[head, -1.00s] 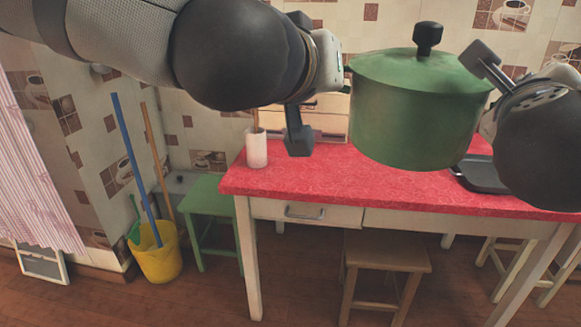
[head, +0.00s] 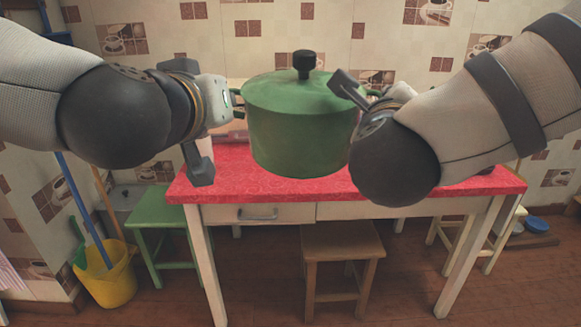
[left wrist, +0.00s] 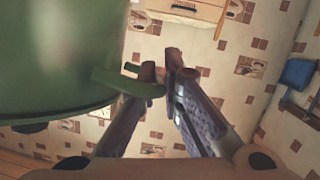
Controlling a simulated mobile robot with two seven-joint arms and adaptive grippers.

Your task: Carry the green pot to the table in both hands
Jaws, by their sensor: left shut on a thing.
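The green pot (head: 300,135), with its lid (head: 295,90) and black knob on, hangs level in front of the table (head: 260,190), its base seen against the red top. My left gripper (head: 232,103) is at the pot's left handle; in the left wrist view its fingers (left wrist: 160,68) are closed on that green handle (left wrist: 125,82), beside the pot wall (left wrist: 60,60). My right gripper (head: 362,92) is at the pot's right side by the other handle. One dark finger shows; its grip on the handle is hidden by my arm.
A brown stool (head: 342,242) stands under the table's front edge. A green stool (head: 157,210) and a yellow bucket (head: 108,275) with sticks are at the left. A pale stool (head: 490,245) is at the right. The red top's visible front strip looks clear.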

